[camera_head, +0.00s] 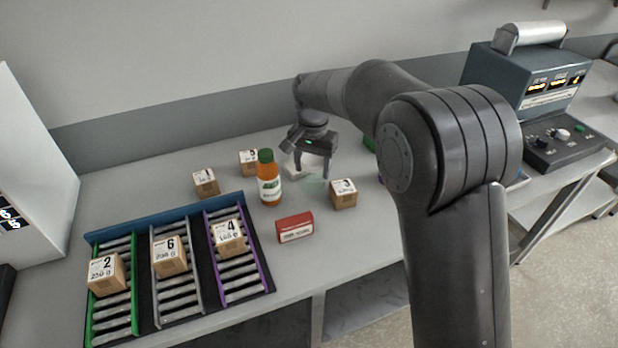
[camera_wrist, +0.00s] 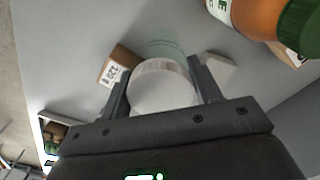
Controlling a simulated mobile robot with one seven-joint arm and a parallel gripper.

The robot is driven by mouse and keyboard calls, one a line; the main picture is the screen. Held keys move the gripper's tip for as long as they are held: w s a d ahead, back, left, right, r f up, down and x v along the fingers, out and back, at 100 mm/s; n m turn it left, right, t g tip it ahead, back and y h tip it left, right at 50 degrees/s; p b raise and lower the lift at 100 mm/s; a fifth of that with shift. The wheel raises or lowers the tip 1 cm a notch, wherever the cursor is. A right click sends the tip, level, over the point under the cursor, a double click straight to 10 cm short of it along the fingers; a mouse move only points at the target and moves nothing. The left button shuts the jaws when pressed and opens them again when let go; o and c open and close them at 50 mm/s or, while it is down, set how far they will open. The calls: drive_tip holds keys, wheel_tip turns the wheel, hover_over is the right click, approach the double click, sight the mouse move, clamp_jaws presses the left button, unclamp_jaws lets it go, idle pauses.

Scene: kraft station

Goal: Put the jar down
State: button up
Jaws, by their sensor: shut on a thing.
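The jar is clear greenish glass with a white round lid. In the wrist view the jar (camera_wrist: 162,85) sits between my two fingers, lid towards the camera, with the glass edge showing beyond it. In the head view the glass of the jar (camera_head: 314,185) shows faintly below my gripper (camera_head: 311,172). My gripper is shut on the jar and points down over the grey table (camera_head: 350,230). I cannot tell whether the jar's base touches the table.
An orange bottle with a green cap (camera_head: 268,182) stands left of the jar, and box 3 (camera_head: 343,195) is close on the right. A red box (camera_head: 294,227) lies in front. Boxes 2, 6 and 4 sit on the roller rack (camera_head: 148,237). A pale block (camera_wrist: 219,70) lies beside one finger.

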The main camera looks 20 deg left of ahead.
sight(310, 178)
drive_tip(key=shift+a+f, duration=0.35)
drive_tip(key=shift+a, duration=0.05)
drive_tip(key=shift+f, duration=1.85)
drive_tip(key=o, duration=1.1)
drive_tip(key=shift+f, duration=0.15)
drive_tip(key=shift+c, duration=0.2)
wheel_tip(310, 178, up, 12)
drive_tip(key=shift+r, duration=0.2)
drive_tip(key=shift+d, duration=0.1)
